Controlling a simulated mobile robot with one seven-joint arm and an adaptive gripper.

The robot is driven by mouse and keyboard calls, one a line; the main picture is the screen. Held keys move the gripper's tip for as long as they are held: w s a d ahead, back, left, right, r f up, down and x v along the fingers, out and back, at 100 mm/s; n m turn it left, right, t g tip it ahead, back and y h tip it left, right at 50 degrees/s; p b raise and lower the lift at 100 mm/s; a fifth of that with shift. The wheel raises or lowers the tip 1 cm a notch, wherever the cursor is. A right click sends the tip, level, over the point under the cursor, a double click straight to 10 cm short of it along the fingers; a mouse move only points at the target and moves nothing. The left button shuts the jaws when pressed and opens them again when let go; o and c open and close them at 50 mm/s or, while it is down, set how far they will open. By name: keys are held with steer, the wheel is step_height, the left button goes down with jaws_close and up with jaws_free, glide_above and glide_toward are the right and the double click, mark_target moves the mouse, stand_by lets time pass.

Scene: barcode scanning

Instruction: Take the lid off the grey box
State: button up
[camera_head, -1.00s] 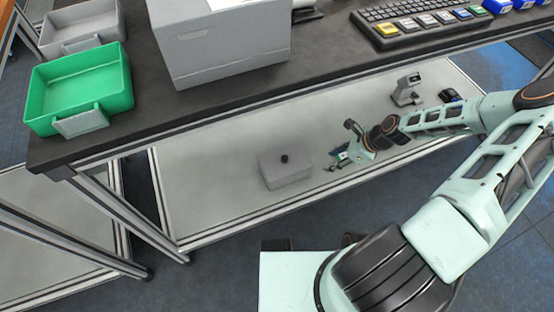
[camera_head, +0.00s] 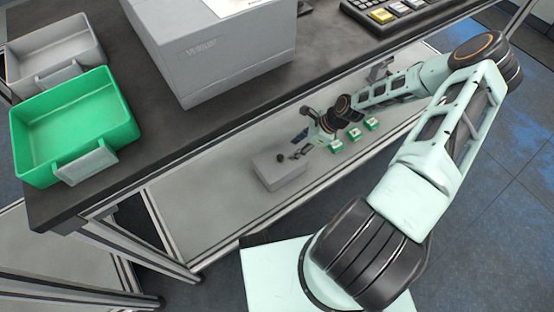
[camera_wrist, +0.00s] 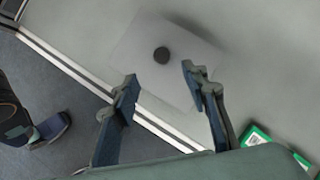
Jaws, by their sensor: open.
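The grey box (camera_head: 282,174) sits on the lower shelf under the workbench. Its lid has a small dark round knob (camera_head: 280,157) on top. In the wrist view the pale lid (camera_wrist: 140,45) is blurred, with the black knob (camera_wrist: 161,54) clear near its middle. My gripper (camera_head: 294,154) is beside the knob, at the box's upper right. In the wrist view my gripper (camera_wrist: 159,76) is open and empty, its two fingers apart. The knob shows just beyond the fingertips, roughly between them. I cannot tell the exact height of the fingers above the lid.
Several small green-and-white items (camera_head: 354,132) lie on the lower shelf (camera_head: 205,215), right of the box. The dark worktop (camera_head: 150,130) overhangs it, holding a green bin (camera_head: 75,120), a grey bin (camera_head: 55,50) and a large grey machine (camera_head: 210,55). The shelf left of the box is clear.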

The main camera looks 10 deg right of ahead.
mark_target(281, 157)
steer(key=b+x, duration=0.1)
steer(key=x, duration=0.3)
steer(key=shift+f, duration=0.2)
steer(key=b+x, duration=0.1)
steer(key=x, duration=0.1)
steer(key=b+x, duration=0.1)
steer(key=x, duration=0.2)
steer(key=shift+w+r, duration=0.15)
steer(key=shift+w, duration=0.05)
steer(key=shift+c, duration=0.3)
jaws_close()
steer(key=shift+r, duration=0.1)
